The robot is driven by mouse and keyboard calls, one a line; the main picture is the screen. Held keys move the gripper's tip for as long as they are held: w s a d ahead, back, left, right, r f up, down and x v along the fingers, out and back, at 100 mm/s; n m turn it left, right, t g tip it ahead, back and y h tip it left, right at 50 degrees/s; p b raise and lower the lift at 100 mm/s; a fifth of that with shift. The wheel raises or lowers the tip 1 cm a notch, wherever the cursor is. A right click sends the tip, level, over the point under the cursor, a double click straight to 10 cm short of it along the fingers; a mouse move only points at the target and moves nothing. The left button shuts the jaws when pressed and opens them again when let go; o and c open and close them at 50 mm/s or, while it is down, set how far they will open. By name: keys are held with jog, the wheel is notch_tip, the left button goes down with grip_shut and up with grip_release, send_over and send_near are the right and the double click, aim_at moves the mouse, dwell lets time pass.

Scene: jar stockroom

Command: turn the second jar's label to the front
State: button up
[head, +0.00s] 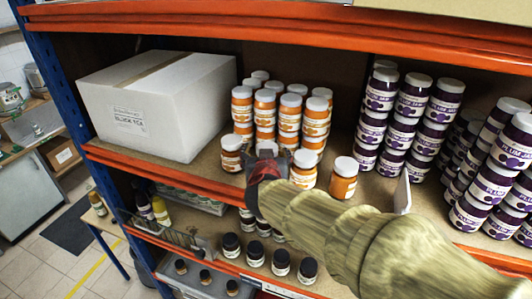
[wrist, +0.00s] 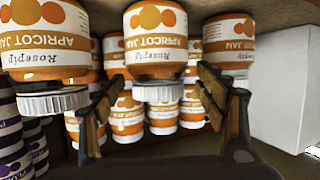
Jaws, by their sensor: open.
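Orange apricot jam jars with white lids stand in a front row on the upper shelf. The second jar from the left (head: 266,147) is mostly hidden behind my gripper (head: 266,172) in the head view. In the wrist view, which is upside down, my gripper (wrist: 158,84) is open, with one finger on each side of a middle jar (wrist: 156,48) and gaps showing beside its lid. This jar's label, with orange circles and "APRICOT JA", faces the wrist camera. Neighbouring jars stand close by, one left (wrist: 45,40) and one right (wrist: 228,42) in the wrist view.
Stacked apricot jars (head: 289,115) stand behind the row. A white box (head: 160,100) is to the left, plum jars (head: 411,105) to the right. An orange shelf edge (head: 160,174) runs below.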

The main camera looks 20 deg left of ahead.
jog(key=shift+f, duration=0.1)
jog(key=v, duration=1.2)
jog(key=shift+c, duration=0.2)
